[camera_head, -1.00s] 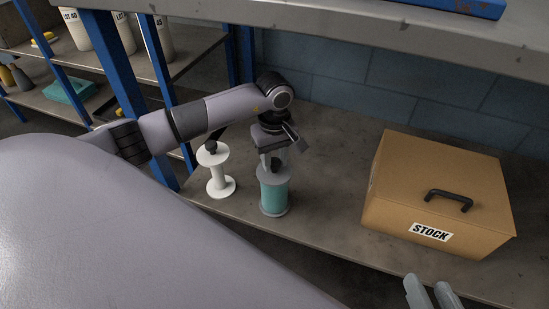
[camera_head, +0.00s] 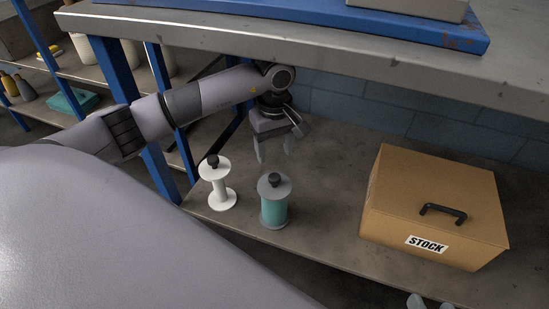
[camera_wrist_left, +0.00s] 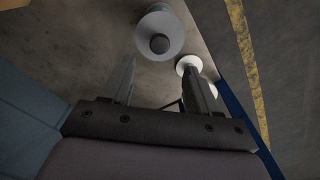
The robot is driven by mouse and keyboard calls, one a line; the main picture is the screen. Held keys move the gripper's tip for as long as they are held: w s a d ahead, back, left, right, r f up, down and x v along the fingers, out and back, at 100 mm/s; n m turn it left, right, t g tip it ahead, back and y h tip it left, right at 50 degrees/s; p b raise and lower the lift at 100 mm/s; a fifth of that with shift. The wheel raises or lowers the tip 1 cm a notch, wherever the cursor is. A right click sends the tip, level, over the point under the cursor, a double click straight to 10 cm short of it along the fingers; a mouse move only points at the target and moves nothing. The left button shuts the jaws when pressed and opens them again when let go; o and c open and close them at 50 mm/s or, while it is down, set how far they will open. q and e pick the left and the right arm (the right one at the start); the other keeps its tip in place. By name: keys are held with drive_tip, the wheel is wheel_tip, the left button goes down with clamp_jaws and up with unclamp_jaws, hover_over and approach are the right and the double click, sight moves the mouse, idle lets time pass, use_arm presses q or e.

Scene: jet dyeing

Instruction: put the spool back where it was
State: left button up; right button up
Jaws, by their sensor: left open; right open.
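A spool wound with teal thread (camera_head: 274,205), with grey flanges and a dark knob on top, stands upright on the lower metal shelf. An empty white spool (camera_head: 219,185) with a dark knob stands upright just left of it. My left gripper (camera_head: 274,152) is open and empty, above and behind the teal spool and apart from it. In the left wrist view the teal spool's top flange (camera_wrist_left: 160,33) shows beyond the open fingers, and the white spool (camera_wrist_left: 189,65) is partly behind the right finger. My right gripper (camera_head: 430,301) only shows its tips at the bottom edge.
A brown box (camera_head: 432,205) marked STOCK with a black handle stands on the right of the shelf (camera_head: 330,215). The upper shelf (camera_head: 400,62) hangs low over my left arm. A blue post (camera_head: 150,130) stands at the left end.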

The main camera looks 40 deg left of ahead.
use_arm(q)
drive_tip(key=s+d+r+n+h, duration=0.25)
drive_tip(key=d+h, duration=0.25)
drive_tip(key=d, duration=0.4)
drive_tip(key=s+d+r+n+g+h, duration=0.1)
drive_tip(key=s+d+n+h, duration=0.1)
drive_tip(key=s+d+h, duration=0.45)
drive_tip(key=s+d+r+n+h, duration=0.1)
drive_tip(key=d+r+n+h, duration=0.15)
drive_tip(key=d, duration=0.75)
wheel_tip(320, 180, up, 8)
drive_tip(key=w+n+t+h, duration=0.2)
drive_tip(key=n+t+h, duration=0.3)
drive_tip(key=n+t, duration=1.15)
drive_tip(key=a+f+n+y, duration=0.4)
drive_tip(key=f+n+y, duration=0.15)
drive_tip(key=n, duration=0.85)
drive_tip(key=a+f+n+y, duration=0.3)
drive_tip(key=f+n+y, duration=0.3)
drive_tip(key=n, duration=0.7)
drive_tip(key=s+f+n+g+y, duration=0.1)
drive_tip(key=s+f+n+g, duration=0.2)
drive_tip(key=s+f+n, duration=0.2)
drive_tip(key=shift+s+a+f+n+g, duration=0.2)
drive_tip(key=shift+s+f+n+g, duration=0.15)
drive_tip(key=shift+s+n, duration=0.45)
use_arm(e)
drive_tip(key=shift+s+d+r, duration=0.1)
drive_tip(key=shift+d+r, duration=0.05)
drive_tip(key=shift+d, duration=0.2)
